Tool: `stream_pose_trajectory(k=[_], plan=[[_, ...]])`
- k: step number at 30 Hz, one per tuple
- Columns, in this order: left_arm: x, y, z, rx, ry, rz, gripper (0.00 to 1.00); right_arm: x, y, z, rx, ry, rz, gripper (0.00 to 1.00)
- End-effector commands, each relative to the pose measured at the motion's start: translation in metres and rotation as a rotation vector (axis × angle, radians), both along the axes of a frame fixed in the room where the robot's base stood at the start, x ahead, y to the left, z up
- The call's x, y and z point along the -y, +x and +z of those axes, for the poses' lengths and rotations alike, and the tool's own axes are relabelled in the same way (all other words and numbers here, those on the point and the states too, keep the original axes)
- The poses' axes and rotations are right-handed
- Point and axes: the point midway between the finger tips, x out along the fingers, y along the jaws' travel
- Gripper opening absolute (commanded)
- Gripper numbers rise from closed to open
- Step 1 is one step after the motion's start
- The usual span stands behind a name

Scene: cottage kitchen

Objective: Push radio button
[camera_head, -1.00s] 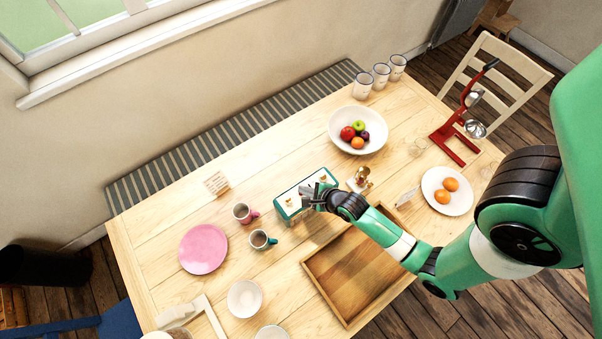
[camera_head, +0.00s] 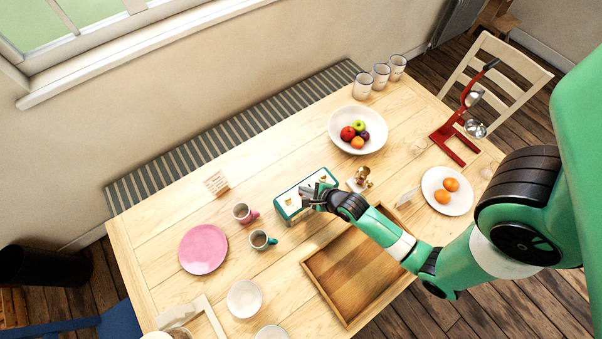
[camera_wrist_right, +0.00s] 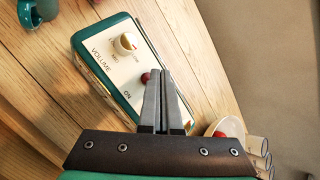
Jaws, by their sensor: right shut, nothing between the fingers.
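The radio (camera_head: 290,207) is a small green box with a pale top panel, standing near the middle of the table. In the right wrist view the radio (camera_wrist_right: 108,74) shows a white and gold knob (camera_wrist_right: 127,43) by the word VOLUME, and a small red button (camera_wrist_right: 145,78) near the word ON. My right gripper (camera_head: 318,193) is over the radio's right end. In the wrist view the right gripper (camera_wrist_right: 162,72) is shut and empty, its tips right beside the red button and partly overlapping it. Whether they touch it cannot be told. My left gripper is not in view.
A wooden tray (camera_head: 318,278) lies below my right forearm. A brass item (camera_head: 361,177) stands close right of the radio. Two mugs (camera_head: 242,213) (camera_head: 261,240) and a pink plate (camera_head: 203,249) are to its left. A fruit bowl (camera_head: 340,138) is behind. Bare table lies between.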

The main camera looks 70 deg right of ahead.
Motion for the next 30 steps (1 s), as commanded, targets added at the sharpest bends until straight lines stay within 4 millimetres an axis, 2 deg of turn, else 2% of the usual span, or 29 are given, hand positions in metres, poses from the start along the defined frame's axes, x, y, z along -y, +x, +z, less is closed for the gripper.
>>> stream_pose_trajectory(k=[6,22,30], plan=[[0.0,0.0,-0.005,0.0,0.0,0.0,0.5,0.0,0.0,-0.009,0.001,0.0,0.001,0.0],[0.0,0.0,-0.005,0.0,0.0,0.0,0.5,0.0,0.0,-0.009,0.0,0.0,0.0,0.0],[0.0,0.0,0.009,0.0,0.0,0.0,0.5,0.0,0.0,0.002,-0.001,0.001,0.0,0.0]])
